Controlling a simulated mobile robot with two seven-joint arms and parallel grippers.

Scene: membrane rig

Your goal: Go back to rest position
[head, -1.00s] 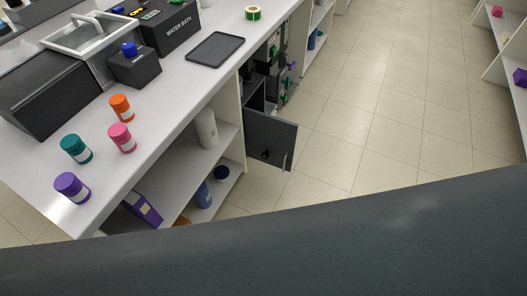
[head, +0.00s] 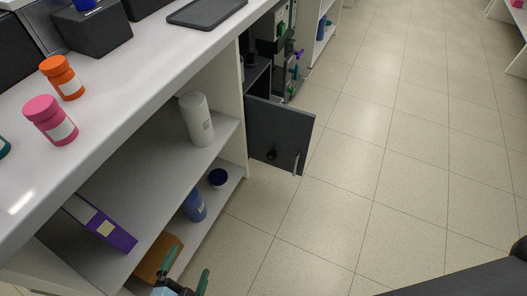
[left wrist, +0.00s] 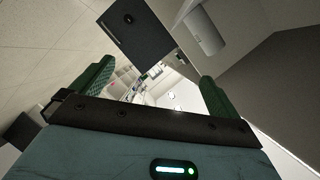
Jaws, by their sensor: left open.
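My left gripper (head: 186,272) shows at the bottom of the head view, in front of the lower shelf of the bench. Its two green fingers are spread apart with nothing visible between them. In the left wrist view the gripper (left wrist: 153,92) also has its fingers wide apart and empty. My right gripper is in neither view.
A dark cabinet door (head: 278,134) stands open into the aisle; it also shows in the wrist view (left wrist: 140,32). Shelves hold a white bottle (head: 197,120), purple binder (head: 100,222), blue bottle (head: 194,205) and orange box (head: 152,262). The tiled floor (head: 390,150) right is clear.

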